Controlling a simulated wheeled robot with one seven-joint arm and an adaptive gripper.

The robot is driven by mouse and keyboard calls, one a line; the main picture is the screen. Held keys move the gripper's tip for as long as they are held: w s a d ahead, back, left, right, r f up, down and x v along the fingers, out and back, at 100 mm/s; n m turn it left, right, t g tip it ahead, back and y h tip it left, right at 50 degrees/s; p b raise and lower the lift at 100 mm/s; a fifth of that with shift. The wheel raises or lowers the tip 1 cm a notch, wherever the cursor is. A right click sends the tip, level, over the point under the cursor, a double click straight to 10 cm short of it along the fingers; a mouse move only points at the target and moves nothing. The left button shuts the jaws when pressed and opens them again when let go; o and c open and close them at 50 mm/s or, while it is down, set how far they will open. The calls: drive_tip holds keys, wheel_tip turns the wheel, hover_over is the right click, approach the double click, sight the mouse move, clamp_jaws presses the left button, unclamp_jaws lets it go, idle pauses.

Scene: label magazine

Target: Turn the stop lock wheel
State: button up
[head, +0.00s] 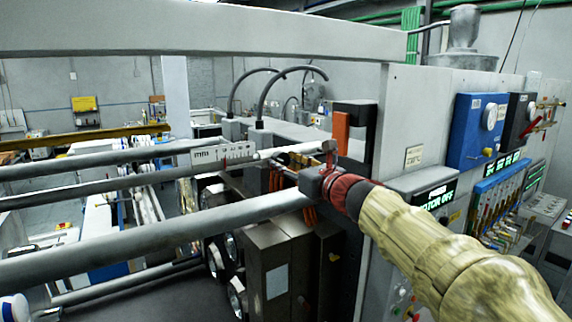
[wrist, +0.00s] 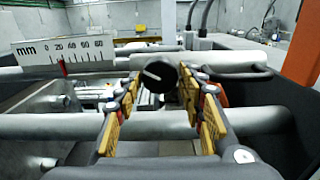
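The stop lock wheel, a black round knob with a pale slot mark (wrist: 157,77), is in the middle of the wrist view. My gripper (wrist: 158,84) is open, with one yellow-padded finger on each side of the knob. The knob lies between the fingertips in the picture, with small gaps showing; I cannot tell its exact depth. In the head view my gripper (head: 290,158) reaches in from the right to the rod with the scale. I cannot make out the knob there; the fingers seem to hide it.
A white mm scale (wrist: 62,52) with a red pointer runs along the rod, also in the head view (head: 222,155). Thick grey bars (head: 150,240) cross in front and below. An orange block (head: 341,132) and a dark upright stand close behind my gripper.

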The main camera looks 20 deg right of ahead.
drive_tip(key=c, duration=0.6)
drive_tip(key=shift+c, duration=0.6)
drive_tip(key=shift+n+b, duration=0.3)
drive_tip(key=shift+b, duration=0.3)
